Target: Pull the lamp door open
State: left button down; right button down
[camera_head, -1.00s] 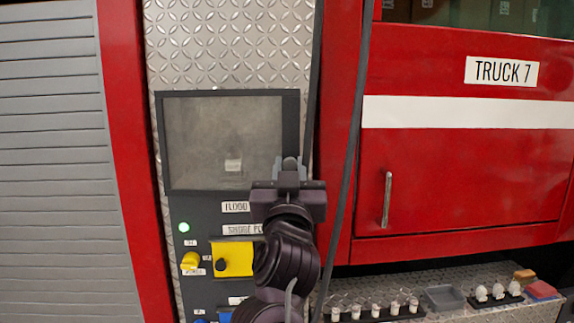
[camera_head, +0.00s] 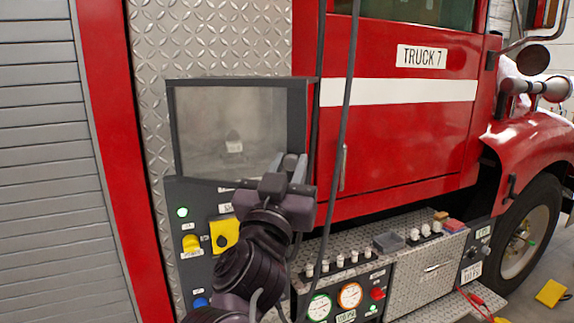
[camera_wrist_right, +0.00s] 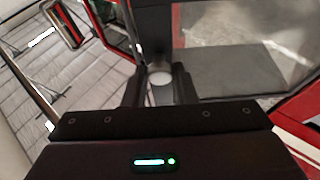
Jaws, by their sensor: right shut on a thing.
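The lamp door (camera_head: 215,115) is a dark-framed, cloudy glass panel on the truck's side, at the left of the head view. A small pale object shows faintly through or on its glass. My right gripper (camera_head: 290,166) is at the door's lower right corner, shut on the door handle, which its fingers mostly hide. In the right wrist view, a pale round end of the handle (camera_wrist_right: 160,76) shows between the fingers, beside the dark frame. I cannot tell how far the door stands from the panel. My left gripper is not in view.
Below the door is a control panel with a green light (camera_head: 182,212) and a yellow knob (camera_head: 191,243). A dark hose (camera_head: 350,75) hangs just right of the door. The running board (camera_head: 400,250) with small parts and gauges juts out at lower right. A red cab door (camera_head: 400,140) stands beyond.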

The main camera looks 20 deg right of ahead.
jog(key=shift+r, duration=0.1)
jog(key=c, duration=1.2)
grip_release()
jog(key=shift+w+f, duration=0.1)
jog(key=shift+f, duration=0.1)
